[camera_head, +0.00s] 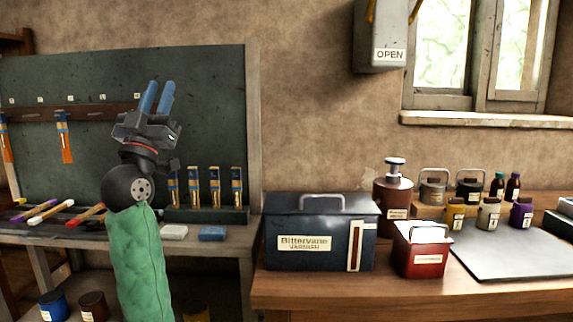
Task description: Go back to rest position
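My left gripper (158,98) is raised on the left side of the head view, in front of the dark green tool board. Its two blue fingers point up and stand a little apart, with nothing seen between them. My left arm rises from the bottom in a green sleeve. My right gripper is not in view. No handwheel press shows in this view.
A wooden bench on the right bears a dark box labelled Bittervane (318,261), a red tin (421,262), a brown pump bottle (393,193), several small containers and a grey mat (500,258).

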